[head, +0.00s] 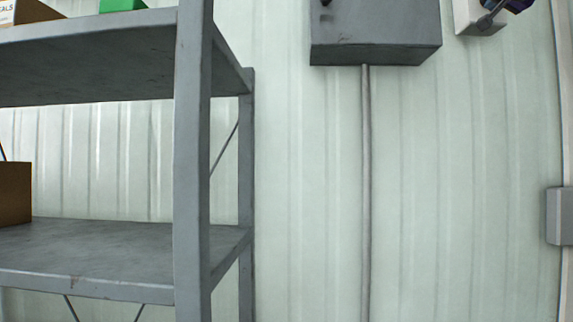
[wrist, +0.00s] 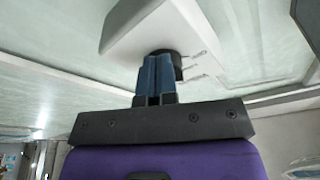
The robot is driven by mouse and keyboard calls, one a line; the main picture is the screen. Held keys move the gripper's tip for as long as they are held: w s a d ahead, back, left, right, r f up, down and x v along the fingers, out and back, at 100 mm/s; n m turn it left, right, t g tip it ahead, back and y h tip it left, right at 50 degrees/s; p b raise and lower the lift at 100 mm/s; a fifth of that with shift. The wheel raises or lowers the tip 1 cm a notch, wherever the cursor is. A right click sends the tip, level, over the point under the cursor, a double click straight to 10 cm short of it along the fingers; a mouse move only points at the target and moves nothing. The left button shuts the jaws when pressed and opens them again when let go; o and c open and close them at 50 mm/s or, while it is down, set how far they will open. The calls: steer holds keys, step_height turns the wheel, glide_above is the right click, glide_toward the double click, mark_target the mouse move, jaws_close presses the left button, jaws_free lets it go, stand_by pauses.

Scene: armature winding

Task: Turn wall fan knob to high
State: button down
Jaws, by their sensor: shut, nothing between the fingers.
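A white wall control box (wrist: 165,25) fills the top of the wrist view, with a round black knob (wrist: 179,66) on its face and small markings beside it. The box (head: 466,14) also shows at the top right edge of the head view, partly cut off. My gripper (wrist: 158,60) has its blue fingers shut together with nothing between them. The fingertips are at the knob and hide much of it. I cannot tell whether they touch it. The knob's pointer and setting are not readable.
A grey electrical box (head: 376,38) with a conduit (head: 366,190) below it is on the corrugated wall, left of the white box. A grey metal shelf (head: 110,258) stands at the left with cartons on it. A small grey box (head: 559,216) is at the right edge.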

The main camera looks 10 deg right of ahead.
steer(key=shift+w+a+r, duration=0.1)
steer(key=shift+a+r, duration=0.3)
steer(key=shift+a, duration=0.05)
stand_by(0.7)
steer(key=shift+a+f, duration=0.1)
steer(key=shift+w+a+f, duration=0.1)
steer(key=shift+a+f, duration=0.05)
steer(key=shift+a, duration=0.05)
steer(key=s+a, duration=0.1)
steer(key=s, duration=0.5)
steer(key=shift+a, duration=0.2)
steer(key=shift+d+f, duration=0.1)
stand_by(0.3)
steer(key=w+d+f, duration=0.1)
steer(key=w+d, duration=0.2)
steer(key=w, duration=0.2)
steer(key=shift+w+d+f, duration=0.2)
steer(key=shift+d, duration=0.15)
stand_by(0.7)
